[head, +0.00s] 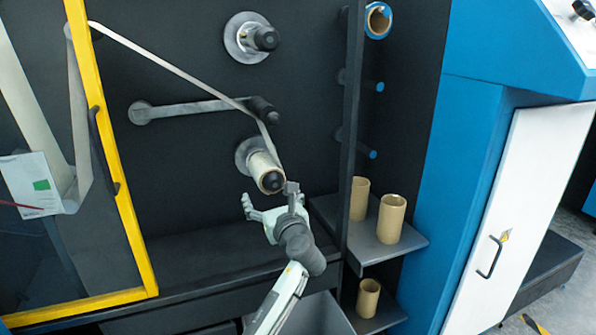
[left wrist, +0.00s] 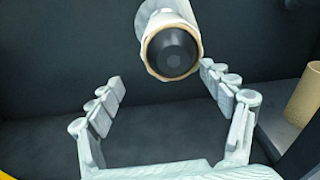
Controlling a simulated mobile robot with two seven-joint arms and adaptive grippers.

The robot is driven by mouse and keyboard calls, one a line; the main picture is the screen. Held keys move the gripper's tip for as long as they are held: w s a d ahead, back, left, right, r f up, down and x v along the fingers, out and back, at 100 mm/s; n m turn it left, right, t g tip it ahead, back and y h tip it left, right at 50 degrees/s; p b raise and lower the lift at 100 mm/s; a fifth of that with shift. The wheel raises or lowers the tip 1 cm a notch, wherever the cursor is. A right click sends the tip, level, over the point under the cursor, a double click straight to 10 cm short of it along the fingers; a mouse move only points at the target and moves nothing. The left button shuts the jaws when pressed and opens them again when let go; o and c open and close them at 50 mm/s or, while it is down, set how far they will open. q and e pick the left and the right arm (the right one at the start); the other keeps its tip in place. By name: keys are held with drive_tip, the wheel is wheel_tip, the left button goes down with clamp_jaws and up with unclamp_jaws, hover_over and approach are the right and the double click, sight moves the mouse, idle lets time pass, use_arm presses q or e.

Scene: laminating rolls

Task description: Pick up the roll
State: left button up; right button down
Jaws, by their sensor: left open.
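A roll (head: 258,166) with a pale wrap and a tan cardboard core sits on a dark spindle on the black machine face, with a pale web running up from it. In the left wrist view the roll (left wrist: 148,56) shows end-on at the top centre, around the black spindle end. My left gripper (head: 269,193) is open and empty, just in front of and below the roll's end. Its fingers (left wrist: 159,76) are spread, one to each side and below the roll in the wrist view. My right gripper is not in view.
Cardboard cores stand on a grey shelf (head: 397,250) at the right, with another core (head: 368,298) lower down. A dark upright post (head: 351,120) stands right of the roll. A blue-rimmed core (head: 377,20) hangs on an upper peg. A yellow-framed door (head: 130,240) is at the left.

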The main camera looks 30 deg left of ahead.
sight(266, 170)
use_arm(q)
drive_tip(key=shift+w+r+m+y, duration=0.2)
drive_tip(key=shift+w+r, duration=0.15)
drive_tip(key=shift+r, duration=0.3)
drive_tip(key=shift+w+r+m+y, duration=0.1)
drive_tip(key=shift+w+r+m, duration=0.15)
drive_tip(key=shift+r, duration=0.35)
drive_tip(key=shift+w, duration=0.1)
drive_tip(key=x, duration=0.7)
drive_tip(key=shift+w+r, duration=0.2)
drive_tip(key=shift+w, duration=0.3)
drive_tip(key=shift+c, duration=0.5)
drive_tip(key=c, duration=1.2)
